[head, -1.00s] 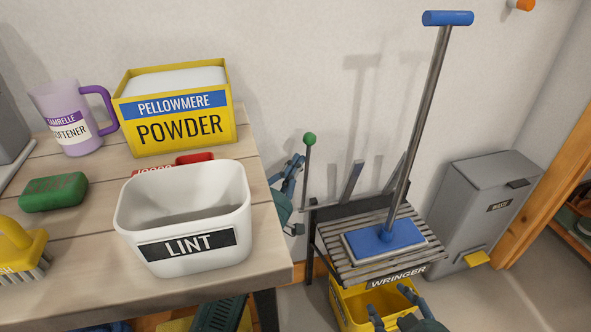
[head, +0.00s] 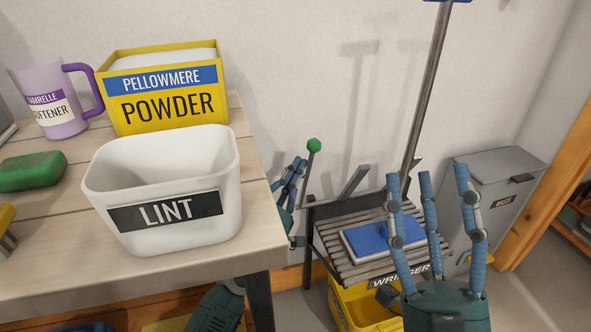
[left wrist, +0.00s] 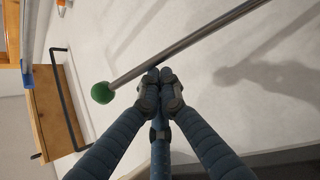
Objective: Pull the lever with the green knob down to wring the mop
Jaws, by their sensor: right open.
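The lever with the green knob (head: 314,145) stands upright left of the yellow wringer (head: 362,306). Its thin grey rod (left wrist: 202,42) crosses the left wrist view, with the knob (left wrist: 102,92) at its left end. My left gripper (head: 299,166) is just left of the rod; in its wrist view the fingertips overlap the rod's edge. Whether they touch or enclose it is unclear. The mop (head: 375,238) has its flat blue head on the slatted rack, its handle leaning up right. My right gripper (head: 428,178) is open and empty, fingers upward, in front of the wringer.
A wooden table (head: 262,225) on the left holds a white LINT bin (head: 110,220), a yellow powder box (head: 165,110), a purple mug (head: 58,115) and a green soap bar (head: 32,171). A grey waste bin (head: 490,205) stands at the right by a wooden frame.

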